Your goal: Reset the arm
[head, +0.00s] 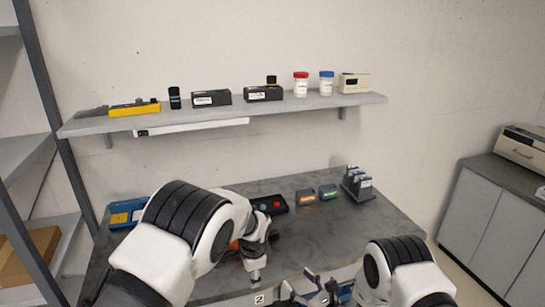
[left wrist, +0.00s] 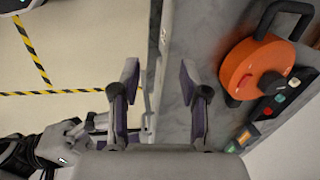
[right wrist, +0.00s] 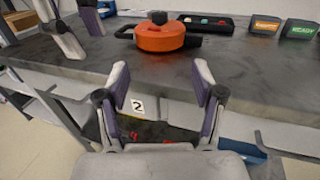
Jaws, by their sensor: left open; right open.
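My left arm comes in from the left in the head view, and its gripper (head: 256,270) is at the table's front edge. In the left wrist view the left gripper (left wrist: 160,78) is open and empty, with the orange pot (left wrist: 255,65) off to the right, apart from the fingers. My right gripper (head: 312,290) is low at the front of the table in the head view. In the right wrist view it (right wrist: 160,80) is open and empty, in front of the table edge, with the orange pot (right wrist: 160,38) beyond it. In the head view my left arm mostly hides the pot.
The grey table (head: 370,235) holds a blue tray (head: 126,212), a dark button box (head: 270,204), small lit signs (head: 306,196) and a rack (head: 357,184). A shelf (head: 220,113) with boxes and jars hangs above. The table's right front is clear.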

